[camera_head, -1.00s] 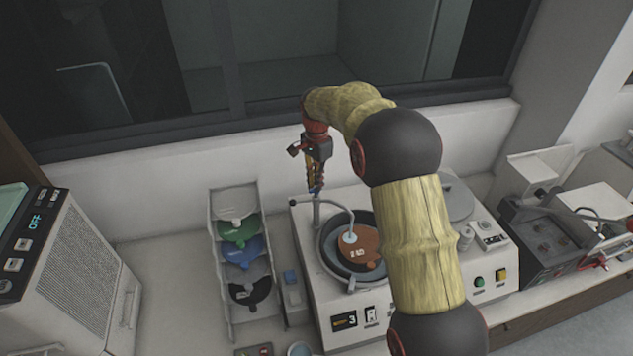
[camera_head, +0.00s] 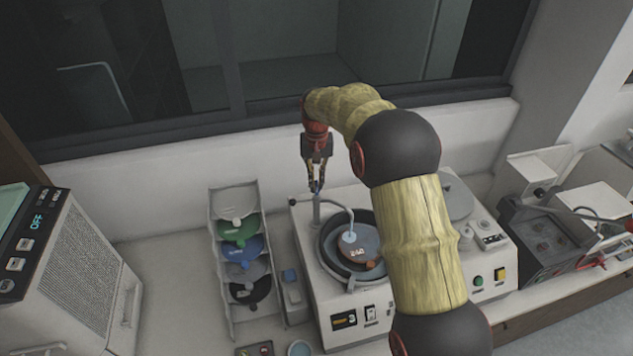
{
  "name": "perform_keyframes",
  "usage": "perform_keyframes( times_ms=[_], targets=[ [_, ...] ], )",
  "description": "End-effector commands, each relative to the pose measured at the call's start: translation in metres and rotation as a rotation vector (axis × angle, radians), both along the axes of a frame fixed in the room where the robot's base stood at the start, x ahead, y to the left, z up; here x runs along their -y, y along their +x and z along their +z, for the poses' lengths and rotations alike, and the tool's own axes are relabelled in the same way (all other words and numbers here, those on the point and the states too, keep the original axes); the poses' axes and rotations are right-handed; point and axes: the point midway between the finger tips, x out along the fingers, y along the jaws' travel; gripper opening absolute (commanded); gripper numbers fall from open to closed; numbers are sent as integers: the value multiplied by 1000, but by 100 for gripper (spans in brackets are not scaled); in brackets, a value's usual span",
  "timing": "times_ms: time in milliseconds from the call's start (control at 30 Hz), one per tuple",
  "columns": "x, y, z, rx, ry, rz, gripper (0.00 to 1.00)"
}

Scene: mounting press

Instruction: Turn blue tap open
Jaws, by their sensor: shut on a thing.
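The blue tap (camera_head: 317,189) is a small blue handle at the top of a thin grey pipe (camera_head: 317,212), at the back left corner of a white polishing machine (camera_head: 312,265). The pipe bends over a round dark bowl (camera_head: 330,250) with a disc (camera_head: 365,246) in it. My gripper (camera_head: 317,183) points down from above and is shut on the blue tap. Its fingers cover most of the handle. The disc looks grey over much of its top and orange-brown at its lower right edge.
A rack of coloured discs (camera_head: 232,315) stands left of the machine. A vented white unit (camera_head: 85,265) is at far left. A dark-panelled machine (camera_head: 548,242) is at right. My arm hides part of the polishing machine. The wall is close behind.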

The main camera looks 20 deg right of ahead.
Motion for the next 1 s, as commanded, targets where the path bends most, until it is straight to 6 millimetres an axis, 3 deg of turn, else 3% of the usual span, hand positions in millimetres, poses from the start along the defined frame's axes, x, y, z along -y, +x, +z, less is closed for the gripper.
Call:
perform_keyframes(
  times_ms=[400, 967, 1000],
  targets=[
    [0, 1, 2, 5, 0, 199, 0],
    [0, 2, 2, 6, -1, 231, 0],
    [0, 2, 2, 6, -1, 231, 9]
  ],
)
